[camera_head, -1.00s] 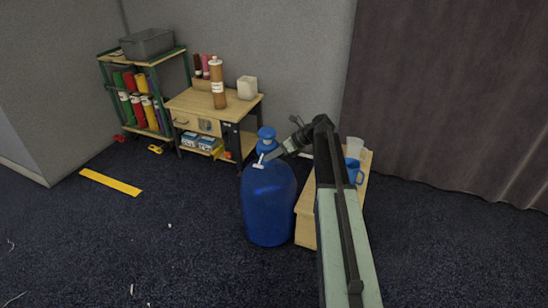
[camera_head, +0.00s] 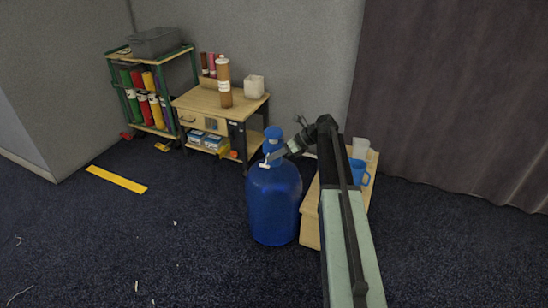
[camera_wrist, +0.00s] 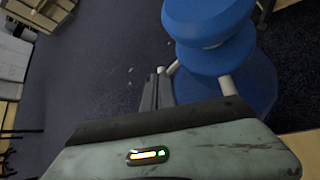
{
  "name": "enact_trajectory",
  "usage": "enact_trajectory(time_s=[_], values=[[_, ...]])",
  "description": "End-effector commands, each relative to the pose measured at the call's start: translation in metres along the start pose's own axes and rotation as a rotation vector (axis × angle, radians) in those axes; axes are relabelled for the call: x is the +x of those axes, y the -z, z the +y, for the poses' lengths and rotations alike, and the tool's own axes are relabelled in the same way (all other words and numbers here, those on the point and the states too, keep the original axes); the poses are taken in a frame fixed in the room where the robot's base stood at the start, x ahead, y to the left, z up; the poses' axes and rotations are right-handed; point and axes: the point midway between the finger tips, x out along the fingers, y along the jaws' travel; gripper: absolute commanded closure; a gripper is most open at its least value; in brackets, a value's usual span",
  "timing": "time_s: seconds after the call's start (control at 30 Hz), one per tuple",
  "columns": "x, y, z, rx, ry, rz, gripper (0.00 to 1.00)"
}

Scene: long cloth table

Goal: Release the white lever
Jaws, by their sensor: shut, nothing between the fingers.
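The white lever (camera_head: 265,163) is a small, pale piece near the top of the blue tank (camera_head: 273,205), below its blue cap (camera_head: 273,134). In the wrist view, pale rod-like parts of the white lever (camera_wrist: 228,85) show below the large blue cap (camera_wrist: 208,22). My gripper (camera_head: 275,156) is right at the lever in the head view, reaching in from the right. In the wrist view my gripper (camera_wrist: 157,88) shows as dark, narrow fingers close together, left of the tank neck. It is shut and empty. I cannot tell whether it touches the lever.
A low wooden table (camera_head: 310,220) with a blue mug (camera_head: 357,173) and a white cup (camera_head: 360,148) stands right of the tank. A workbench (camera_head: 220,102) and a shelf rack (camera_head: 150,90) stand behind. The carpet at front left is mostly clear.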

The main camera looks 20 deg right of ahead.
Motion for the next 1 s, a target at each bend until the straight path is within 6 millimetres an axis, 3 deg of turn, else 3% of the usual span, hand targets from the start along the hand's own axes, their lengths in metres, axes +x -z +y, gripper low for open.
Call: enact_trajectory(time_s=[0.73,0.87,1.0], values=[[-0.009,-0.011,0.006,-0.001,-0.001,0.000,1.00],[-0.010,-0.004,0.001,-0.001,-0.001,0.001,1.00],[-0.015,0.016,-0.013,-0.002,-0.003,0.002,1.00]])
